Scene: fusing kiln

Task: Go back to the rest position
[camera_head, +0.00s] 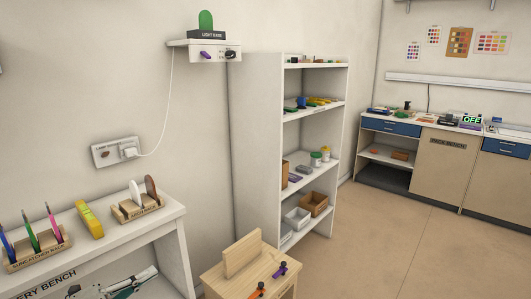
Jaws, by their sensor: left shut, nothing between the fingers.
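My left gripper (146,278) shows small at the bottom left, in front of the open lower part of the gallery bench (178,213). It is shut and holds nothing. It is low in the picture, below the bench top, and part of my arm is cut off by the bottom edge. My right gripper is not in view.
A suncatcher rack (38,254), a yellow block (89,222) and a second rack (138,208) stand on the gallery bench. A small wooden stand (233,284) is right of it. A tall shelf (257,150) stands behind. Floor (385,250) at the right is clear.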

